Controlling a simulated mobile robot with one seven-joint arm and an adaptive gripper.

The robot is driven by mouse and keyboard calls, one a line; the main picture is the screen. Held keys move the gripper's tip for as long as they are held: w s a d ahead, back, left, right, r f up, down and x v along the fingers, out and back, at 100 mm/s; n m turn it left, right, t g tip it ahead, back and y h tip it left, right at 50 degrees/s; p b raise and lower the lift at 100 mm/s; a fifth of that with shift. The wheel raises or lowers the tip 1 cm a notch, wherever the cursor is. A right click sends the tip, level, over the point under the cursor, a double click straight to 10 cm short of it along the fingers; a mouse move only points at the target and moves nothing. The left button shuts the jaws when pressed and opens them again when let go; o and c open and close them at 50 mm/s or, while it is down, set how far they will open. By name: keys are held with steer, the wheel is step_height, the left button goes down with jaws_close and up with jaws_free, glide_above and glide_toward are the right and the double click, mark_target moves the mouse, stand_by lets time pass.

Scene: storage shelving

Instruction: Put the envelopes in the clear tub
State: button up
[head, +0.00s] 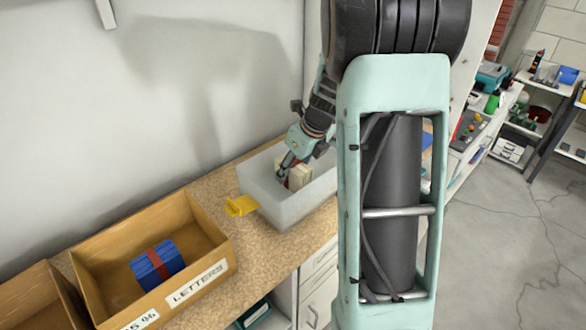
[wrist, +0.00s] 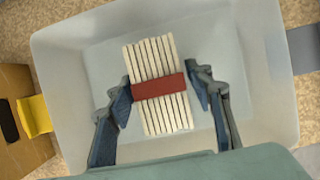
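The clear tub (head: 277,212) stands on the counter and fills much of the wrist view (wrist: 75,60). A bundle of white envelopes (head: 302,174) with a red band is inside it, seen edge-on from above in the wrist view (wrist: 150,55). My gripper (head: 287,172) reaches down into the tub. In the wrist view its two fingers (wrist: 160,85) stand on either side of the bundle at the band, with a visible gap on the right and little or none on the left. I cannot tell exactly how low the bundle sits.
A cardboard box (head: 215,262) with a letters label stands left of the tub, holding a blue bundle (head: 157,265) with a red band. Another box (head: 35,295) is further left. A yellow tab (head: 240,206) is between box and tub. A wall (head: 190,80) rises behind.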

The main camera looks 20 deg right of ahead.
steer(key=shift+o, duration=0.3)
steer(key=shift+r, duration=0.15)
steer(key=shift+r, duration=0.25)
steer(key=v, duration=1.1)
steer(key=shift+s+d+r+p, duration=0.15)
steer(key=shift+s+r+p, duration=0.05)
steer(key=shift+s+p, duration=0.15)
